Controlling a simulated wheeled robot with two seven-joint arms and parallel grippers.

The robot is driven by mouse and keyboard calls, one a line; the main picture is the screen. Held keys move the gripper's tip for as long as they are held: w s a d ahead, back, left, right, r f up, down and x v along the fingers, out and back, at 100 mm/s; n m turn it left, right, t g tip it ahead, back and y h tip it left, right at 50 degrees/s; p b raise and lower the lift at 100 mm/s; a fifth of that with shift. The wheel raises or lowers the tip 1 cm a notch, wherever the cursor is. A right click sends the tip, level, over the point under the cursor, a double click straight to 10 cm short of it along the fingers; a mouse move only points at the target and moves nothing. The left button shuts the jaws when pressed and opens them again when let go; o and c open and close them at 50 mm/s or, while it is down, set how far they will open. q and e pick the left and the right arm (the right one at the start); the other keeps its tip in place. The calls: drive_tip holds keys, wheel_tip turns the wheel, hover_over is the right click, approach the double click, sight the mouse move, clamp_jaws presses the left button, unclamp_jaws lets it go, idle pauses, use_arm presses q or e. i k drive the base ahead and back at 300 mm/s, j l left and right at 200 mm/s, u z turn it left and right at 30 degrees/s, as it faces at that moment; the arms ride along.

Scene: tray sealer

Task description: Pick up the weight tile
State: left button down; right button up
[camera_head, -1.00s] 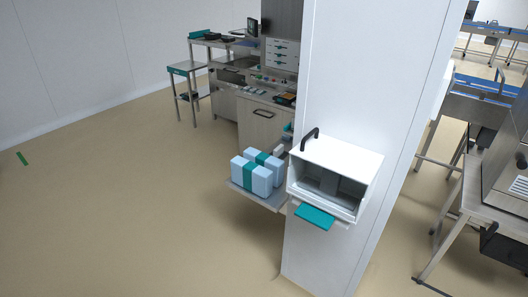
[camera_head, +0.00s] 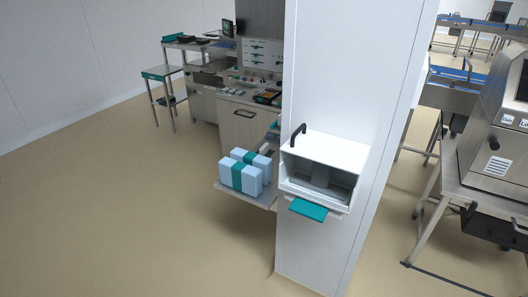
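I cannot make out a weight tile for certain in the head view. Two pale blue blocks with teal bands (camera_head: 240,177) sit side by side on a low grey shelf (camera_head: 262,201) beside the white pillar. A white open-fronted box (camera_head: 325,165) with a black handle is on the pillar, with a teal flap (camera_head: 308,209) below its opening. The box interior is grey and shadowed. Neither of my grippers is in view.
The white pillar (camera_head: 335,70) stands in the middle. Behind it are a steel workbench (camera_head: 245,125) and a small side table (camera_head: 163,74). A steel machine (camera_head: 495,130) on a table stands at the right. The floor (camera_head: 110,210) at the left is clear.

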sight(264, 150)
drive_tip(key=z, duration=0.4)
drive_tip(key=i+j+z, duration=0.7)
drive_tip(key=j+z, duration=0.2)
drive_tip(key=j, duration=0.2)
